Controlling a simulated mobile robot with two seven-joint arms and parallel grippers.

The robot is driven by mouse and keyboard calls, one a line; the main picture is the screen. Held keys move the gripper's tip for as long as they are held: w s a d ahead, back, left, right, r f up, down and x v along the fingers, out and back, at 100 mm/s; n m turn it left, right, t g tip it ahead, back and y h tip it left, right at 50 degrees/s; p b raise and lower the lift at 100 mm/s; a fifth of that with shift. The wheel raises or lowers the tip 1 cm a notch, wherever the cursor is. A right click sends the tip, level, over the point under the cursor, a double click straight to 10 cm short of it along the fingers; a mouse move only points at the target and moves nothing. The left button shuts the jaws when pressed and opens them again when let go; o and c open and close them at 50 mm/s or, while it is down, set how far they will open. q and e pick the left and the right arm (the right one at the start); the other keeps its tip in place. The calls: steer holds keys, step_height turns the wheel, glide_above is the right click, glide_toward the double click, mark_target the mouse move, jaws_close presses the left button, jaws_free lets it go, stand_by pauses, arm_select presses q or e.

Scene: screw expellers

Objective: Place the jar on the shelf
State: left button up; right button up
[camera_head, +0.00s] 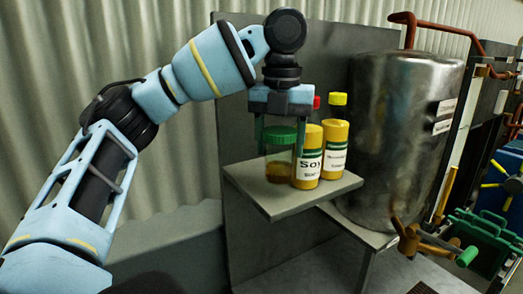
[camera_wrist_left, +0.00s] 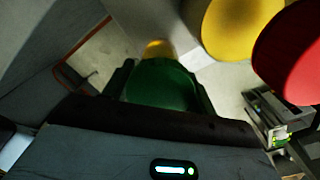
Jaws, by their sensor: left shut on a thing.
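The jar (camera_head: 279,166) is clear with a green lid and amber contents at the bottom. My left gripper (camera_head: 281,140) comes down from above and is shut on the jar, with a finger on each side of the lid. The jar looks upright over the front left part of the grey shelf (camera_head: 290,206); I cannot tell for sure whether its base touches the shelf. In the left wrist view the green lid (camera_wrist_left: 160,84) sits between the fingers. My right gripper is not in view.
A red cap (camera_head: 317,102) shows behind my gripper. A large metal tank (camera_head: 400,135) stands to the right.

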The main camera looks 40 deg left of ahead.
arm_select(q)
steer(key=a+f, duration=0.1)
steer(key=a, duration=0.1)
steer(key=w+a+f, duration=0.1)
steer(key=a, duration=0.2)
steer(key=w+a+f, duration=0.1)
steer(key=a, duration=0.1)
steer(key=shift+a+f, duration=0.1)
steer(key=shift+a, duration=0.2)
steer(key=shift+f, duration=0.45)
steer(key=shift+f, duration=0.2)
steer(key=o, duration=1.1)
steer(key=shift+c, duration=0.2)
steer(key=shift+r, duration=0.1)
step_height(320, 180, up, 12)
